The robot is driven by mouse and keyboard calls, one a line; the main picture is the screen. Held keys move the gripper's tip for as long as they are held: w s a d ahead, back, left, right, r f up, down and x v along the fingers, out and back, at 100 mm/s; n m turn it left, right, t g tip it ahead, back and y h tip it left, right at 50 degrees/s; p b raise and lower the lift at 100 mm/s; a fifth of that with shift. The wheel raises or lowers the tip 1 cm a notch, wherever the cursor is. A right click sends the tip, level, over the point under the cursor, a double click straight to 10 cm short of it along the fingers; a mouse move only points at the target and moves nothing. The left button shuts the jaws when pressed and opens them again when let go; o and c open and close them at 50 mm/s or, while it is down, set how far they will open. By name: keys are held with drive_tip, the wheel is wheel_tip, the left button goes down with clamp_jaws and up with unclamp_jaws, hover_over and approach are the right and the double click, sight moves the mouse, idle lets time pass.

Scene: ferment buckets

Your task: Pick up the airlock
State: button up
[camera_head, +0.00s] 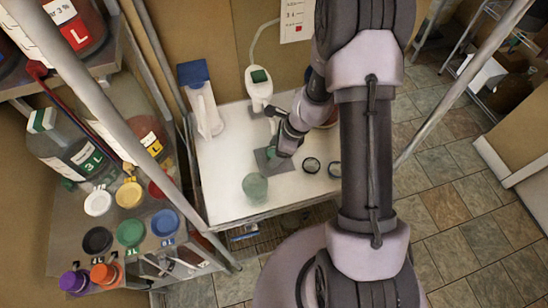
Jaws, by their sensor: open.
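My gripper (284,147) is low over the white table, at the end of my arm, above or beside a small dark grey square plate (265,163). It is small and partly hidden by my own wrist, and the gap between its fingers is hard to make out. I cannot pick out the airlock with certainty. A pale green translucent round object (255,187) stands near the table's front, left of and nearer than my gripper, apart from it. Two dark-rimmed round pieces, a left ring (311,165) and a right ring (334,169), lie right of my gripper.
The white table (220,185) has free room at its front left. A white device with a green screen (259,85) and a white container with a blue top (200,95) stand behind. A shelf with coloured lids (130,232) and bottles (75,155) is left, behind a metal post.

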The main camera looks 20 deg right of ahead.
drive_tip(key=shift+r, duration=0.1)
clamp_jaws()
